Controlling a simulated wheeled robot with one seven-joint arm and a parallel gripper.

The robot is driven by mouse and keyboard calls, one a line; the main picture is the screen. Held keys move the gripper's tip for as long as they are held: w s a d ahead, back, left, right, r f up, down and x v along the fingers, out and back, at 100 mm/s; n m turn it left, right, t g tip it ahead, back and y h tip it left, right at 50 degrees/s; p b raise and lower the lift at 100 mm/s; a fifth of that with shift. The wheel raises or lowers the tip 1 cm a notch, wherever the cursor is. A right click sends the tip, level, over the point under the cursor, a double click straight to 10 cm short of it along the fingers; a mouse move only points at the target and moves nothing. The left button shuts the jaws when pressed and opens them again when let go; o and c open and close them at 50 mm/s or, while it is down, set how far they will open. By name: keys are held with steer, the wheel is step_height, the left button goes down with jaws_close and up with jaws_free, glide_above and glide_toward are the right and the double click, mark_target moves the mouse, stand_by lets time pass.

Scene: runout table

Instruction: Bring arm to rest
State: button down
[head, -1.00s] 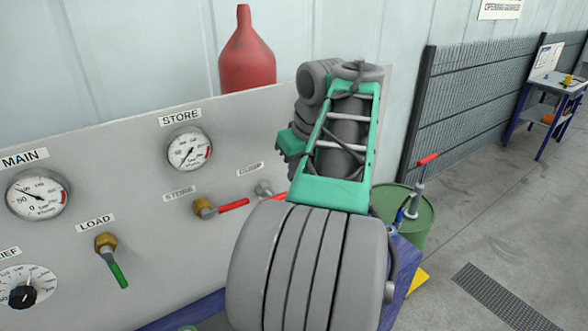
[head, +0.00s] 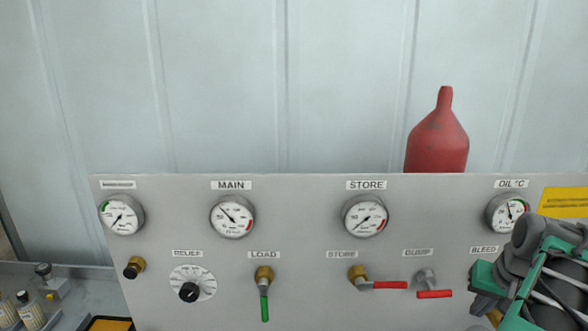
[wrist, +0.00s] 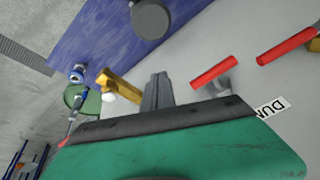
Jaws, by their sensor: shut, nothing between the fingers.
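My arm (head: 548,285), green and grey, shows at the lower right edge of the head view, in front of the panel's right end. My gripper is not visible there. In the wrist view my gripper (wrist: 157,92) shows as dark grey fingers, shut with nothing between them. It is apart from the red dump handle (wrist: 212,71), which lies to its right in that view. A brass fitting (wrist: 117,83) shows just left of the fingers.
The grey panel (head: 310,270) carries several gauges, a relief dial (head: 190,285), the green load handle (head: 265,307) and the red store handle (head: 390,285). A red bottle (head: 437,145) stands behind it. A green drum (wrist: 90,104) shows at left in the wrist view.

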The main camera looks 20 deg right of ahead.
steer(key=a+f+n+g+b, duration=0.1)
steer(key=a+f, duration=0.5)
steer(key=a, duration=0.3)
steer(key=a+f+g+b, duration=0.1)
steer(key=a+f, duration=0.4)
steer(key=a, duration=0.4)
steer(key=w+a+r+n+t+b, duration=0.1)
steer(key=w+a+n, duration=0.1)
steer(key=a, duration=0.7)
steer(key=w+a+n+t+y+b, duration=0.1)
steer(key=a+n, duration=0.4)
steer(key=a, duration=0.4)
steer(key=shift+w+a+r+t+y, duration=0.15)
steer(key=shift+w+r+t+y, duration=0.15)
steer(key=shift+w+r+t, duration=0.1)
steer(key=shift+a+f, duration=0.1)
